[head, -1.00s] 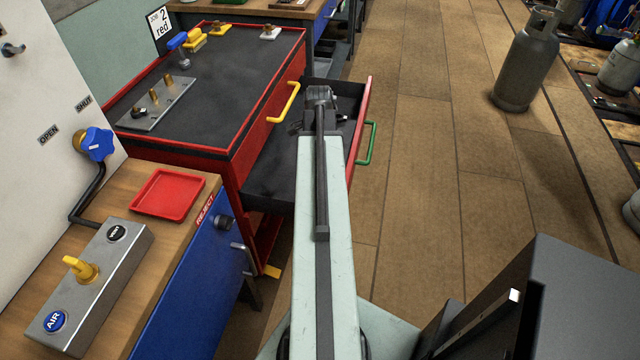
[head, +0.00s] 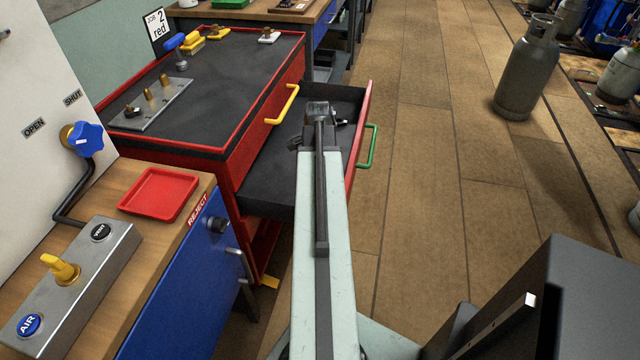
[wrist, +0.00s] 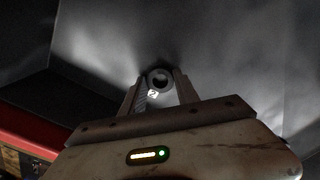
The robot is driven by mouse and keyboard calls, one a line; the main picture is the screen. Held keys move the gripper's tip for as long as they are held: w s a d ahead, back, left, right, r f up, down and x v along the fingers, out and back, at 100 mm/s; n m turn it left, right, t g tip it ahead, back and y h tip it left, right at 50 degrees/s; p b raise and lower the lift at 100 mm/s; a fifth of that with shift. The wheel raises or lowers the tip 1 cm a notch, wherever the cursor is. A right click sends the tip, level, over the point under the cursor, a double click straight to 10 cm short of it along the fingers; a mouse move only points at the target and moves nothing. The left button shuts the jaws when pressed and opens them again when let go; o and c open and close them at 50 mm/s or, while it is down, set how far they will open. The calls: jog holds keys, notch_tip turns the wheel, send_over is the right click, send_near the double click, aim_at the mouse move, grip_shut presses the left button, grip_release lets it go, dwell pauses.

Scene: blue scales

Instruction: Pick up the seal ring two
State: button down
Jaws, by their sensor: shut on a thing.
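A small dark grey ring (wrist: 160,80) shows in the wrist view between my fingertips, with a small white tag marked with what looks like a 2 below its hole. It appears to be the seal ring two. My gripper (wrist: 158,88) is shut on it, one finger on each side. In the head view my gripper (head: 318,108) is over or inside the open drawer (head: 265,180) of the red cabinet. The ring is hidden there behind my arm. Its height above the drawer floor cannot be told.
The drawer's red front with a green handle (head: 367,146) stands right of my arm. A yellow handle (head: 282,104) is on the cabinet. A red tray (head: 158,194) and a valve box (head: 75,270) sit on the left bench.

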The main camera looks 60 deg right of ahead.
notch_tip(320, 180, up, 10)
jog(key=p, duration=1)
jog(key=shift+r, duration=0.15)
